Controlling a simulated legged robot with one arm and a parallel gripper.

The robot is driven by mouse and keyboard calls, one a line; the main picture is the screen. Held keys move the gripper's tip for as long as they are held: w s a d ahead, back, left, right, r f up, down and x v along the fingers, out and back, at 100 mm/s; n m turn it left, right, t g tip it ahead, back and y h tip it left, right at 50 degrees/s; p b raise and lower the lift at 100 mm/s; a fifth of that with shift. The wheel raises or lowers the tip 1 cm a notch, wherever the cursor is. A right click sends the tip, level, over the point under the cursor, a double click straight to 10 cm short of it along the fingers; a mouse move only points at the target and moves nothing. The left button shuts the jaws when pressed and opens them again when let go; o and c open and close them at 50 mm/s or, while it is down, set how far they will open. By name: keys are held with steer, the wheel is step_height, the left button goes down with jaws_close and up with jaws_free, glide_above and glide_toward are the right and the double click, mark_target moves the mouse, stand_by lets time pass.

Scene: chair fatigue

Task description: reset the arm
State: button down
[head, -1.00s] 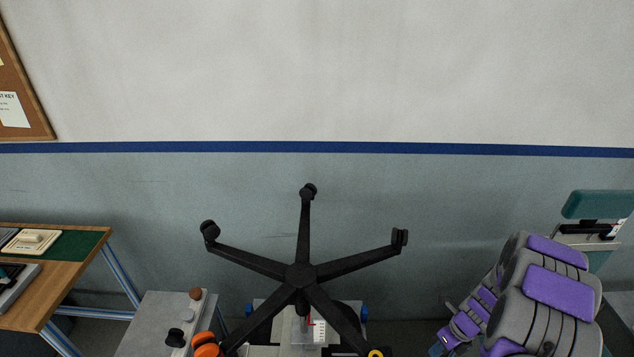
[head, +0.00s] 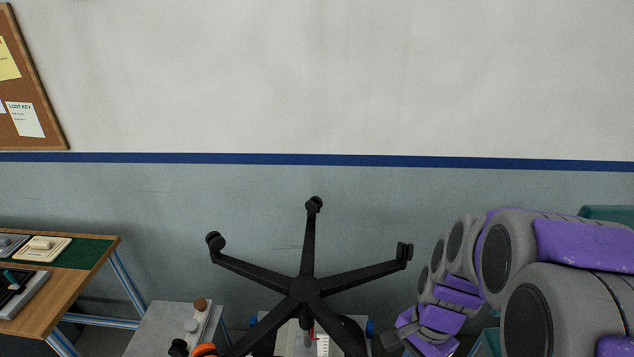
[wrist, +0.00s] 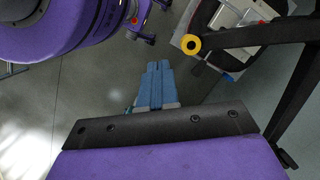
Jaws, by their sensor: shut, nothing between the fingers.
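My gripper (wrist: 155,65) shows in the wrist view as two blue fingers lying together. It is shut and empty, above the grey floor. In the head view my purple and grey arm fills the lower right, and the fingers cannot be made out there. The black five-legged chair base (head: 305,288) stands upturned with its casters upward, left of my arm. One of its dark legs (wrist: 255,36) crosses the right of the wrist view, apart from the fingers. A yellow ring (wrist: 190,44) sits at that leg's end.
A wooden table (head: 66,292) with a green mat stands at the left. A grey surface (head: 150,330) with knobs and an orange part (head: 203,350) is at lower left. A teal item (head: 610,212) is partly hidden behind my arm.

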steer(key=s+a+r+n+h, duration=0.1)
steer(key=s+a+r+n, duration=0.15)
steer(key=s+n, duration=0.35)
steer(key=s+a+r+n+h, duration=0.15)
steer(key=s+r+n, duration=0.25)
steer(key=s, duration=0.4)
step_height(320, 180, down, 9)
steer(key=s+a+n+b, duration=0.1)
steer(key=b, duration=0.8)
steer(key=shift+d+y, duration=0.1)
steer(key=shift+y, duration=0.15)
steer(key=shift+d, duration=0.35)
steer(key=shift+a, duration=0.2)
